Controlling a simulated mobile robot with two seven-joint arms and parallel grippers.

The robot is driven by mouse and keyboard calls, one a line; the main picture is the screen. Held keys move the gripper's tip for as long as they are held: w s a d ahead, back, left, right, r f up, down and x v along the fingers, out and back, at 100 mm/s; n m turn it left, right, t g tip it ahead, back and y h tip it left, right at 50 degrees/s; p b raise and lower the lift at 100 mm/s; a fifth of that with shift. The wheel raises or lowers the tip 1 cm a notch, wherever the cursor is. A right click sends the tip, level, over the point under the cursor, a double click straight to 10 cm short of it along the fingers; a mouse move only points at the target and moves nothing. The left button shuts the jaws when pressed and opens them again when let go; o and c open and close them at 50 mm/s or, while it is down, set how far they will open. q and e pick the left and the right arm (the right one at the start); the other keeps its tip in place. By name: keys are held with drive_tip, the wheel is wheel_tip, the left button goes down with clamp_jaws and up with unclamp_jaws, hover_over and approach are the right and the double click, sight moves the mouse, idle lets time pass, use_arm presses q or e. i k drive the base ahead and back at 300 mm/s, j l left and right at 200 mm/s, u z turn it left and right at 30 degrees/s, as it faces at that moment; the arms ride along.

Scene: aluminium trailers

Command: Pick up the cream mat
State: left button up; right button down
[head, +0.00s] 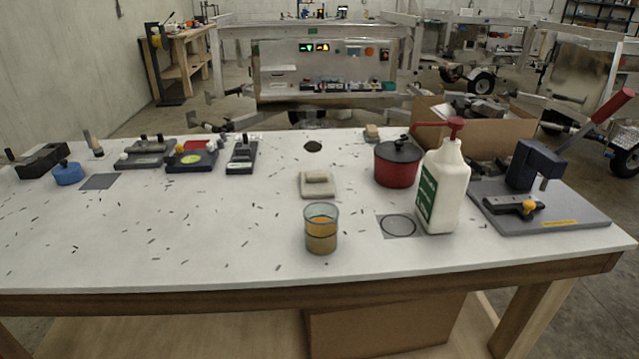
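A small cream, square mat-like piece (308,191) lies flat near the middle of the white table, behind the glass and left of the red pot. A beige oblong block (318,177) sits on top of it; I cannot tell whether the two are joined. No other cream mat shows clearly. Neither of my grippers is in the head view.
A glass of amber liquid (321,236) stands in front. To the right are a red lidded pot (396,168), a white pump bottle (443,190) and a grey press base (575,220). Several devices line the back left. The front left is clear apart from scattered dark bits.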

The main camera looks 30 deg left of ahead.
sight(314, 185)
drive_tip(key=l+u, duration=0.1)
drive_tip(key=u, duration=0.75)
drive_tip(key=l+u, duration=0.15)
drive_tip(key=u, duration=0.3)
drive_tip(key=k+j, duration=0.05)
